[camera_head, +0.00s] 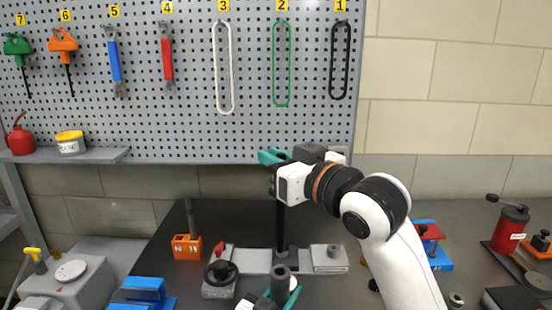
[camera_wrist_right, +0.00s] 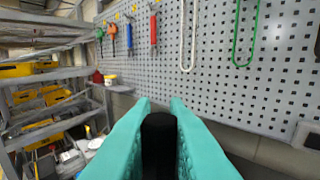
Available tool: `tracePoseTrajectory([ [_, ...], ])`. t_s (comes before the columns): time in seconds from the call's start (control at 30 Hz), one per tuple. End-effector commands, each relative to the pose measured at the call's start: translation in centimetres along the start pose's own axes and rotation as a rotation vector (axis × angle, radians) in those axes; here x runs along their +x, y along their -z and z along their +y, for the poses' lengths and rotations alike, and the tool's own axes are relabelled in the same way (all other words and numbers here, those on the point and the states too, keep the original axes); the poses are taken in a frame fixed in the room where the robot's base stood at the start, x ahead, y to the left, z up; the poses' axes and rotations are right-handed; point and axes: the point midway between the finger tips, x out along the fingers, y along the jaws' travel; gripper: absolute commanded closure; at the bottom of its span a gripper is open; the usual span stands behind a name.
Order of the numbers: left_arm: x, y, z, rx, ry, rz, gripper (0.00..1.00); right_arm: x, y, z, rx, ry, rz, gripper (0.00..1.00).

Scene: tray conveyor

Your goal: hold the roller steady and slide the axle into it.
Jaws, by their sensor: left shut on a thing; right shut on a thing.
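My right gripper (camera_head: 274,157) is high in front of the pegboard, with teal fingers. It is shut on the black axle (camera_head: 281,218), which hangs upright below it. In the right wrist view the axle's dark round end (camera_wrist_right: 159,122) sits between the teal fingers (camera_wrist_right: 160,108). My left gripper (camera_head: 281,294) is low at the bottom edge, shut on the dark grey roller (camera_head: 279,273), which stands upright. The axle's lower end comes down just behind the roller in the picture. I cannot tell whether they touch, and the roller's lower part is hidden by the gripper.
A grey fixture (camera_head: 329,257) with a black knob (camera_head: 221,271) stands around the work spot. An orange block (camera_head: 187,247) and a blue vise (camera_head: 143,292) are to the left. A blue and red tool (camera_head: 432,243) is right of my right arm. The pegboard (camera_head: 190,125) rises behind.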

Motion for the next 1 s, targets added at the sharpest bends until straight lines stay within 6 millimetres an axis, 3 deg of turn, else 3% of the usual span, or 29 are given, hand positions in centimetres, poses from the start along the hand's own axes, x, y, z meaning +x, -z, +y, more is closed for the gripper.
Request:
tracePoseTrajectory([
  [0.5,0.0,0.0,-0.1,-0.001,0.001,0.000,0.95,0.0,3.8,-0.1,0.000,0.001,0.000,1.00],
  [1.0,0.0,0.0,0.0,-0.001,0.001,0.000,0.95,0.0,4.2,0.0,-0.001,0.000,-0.001,1.00],
])
